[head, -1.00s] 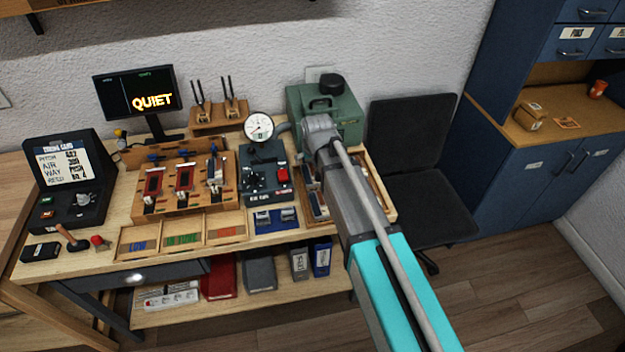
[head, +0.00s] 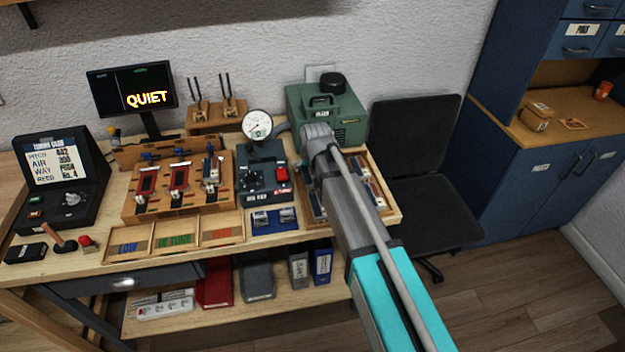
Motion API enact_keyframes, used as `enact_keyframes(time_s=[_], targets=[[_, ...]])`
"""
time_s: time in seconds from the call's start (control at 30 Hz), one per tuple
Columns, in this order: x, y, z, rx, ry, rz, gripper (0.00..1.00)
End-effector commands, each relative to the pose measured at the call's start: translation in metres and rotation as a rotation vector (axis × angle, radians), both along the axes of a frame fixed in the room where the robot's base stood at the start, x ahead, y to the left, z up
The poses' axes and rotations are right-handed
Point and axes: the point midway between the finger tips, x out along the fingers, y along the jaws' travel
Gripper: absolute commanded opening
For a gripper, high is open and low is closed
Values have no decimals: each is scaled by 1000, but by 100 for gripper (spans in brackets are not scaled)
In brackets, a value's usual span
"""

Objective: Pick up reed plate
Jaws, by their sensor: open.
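My arm reaches in from the lower right, its grey end over the right part of the bench in the head view. My gripper is not visible. A wooden tray (head: 391,215) lies under the arm, mostly covered by it. Slim metal-and-dark pieces (head: 374,190) that look like reed plates show at its right side; I cannot tell which is which. A wooden rack (head: 135,205) left of centre holds two red-framed pieces (head: 147,183) and a silver-and-dark one (head: 212,170).
A device with a round dial (head: 257,125) and a green machine (head: 345,125) stand behind. A sorting tray (head: 142,232) and a blue tray (head: 275,228) line the front edge. A tuning card (head: 57,162) stands left, a monitor (head: 132,101) reading QUIET behind. A black chair (head: 415,140) stands right.

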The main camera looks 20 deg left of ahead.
Motion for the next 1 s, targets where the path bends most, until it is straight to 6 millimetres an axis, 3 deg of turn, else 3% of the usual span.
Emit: enact_keyframes(time_s=[0.47, 1.0], targets=[[2, 0, -5, 0, 0, 0, 100], [16, 4, -44, 0, 0, 0, 100]])
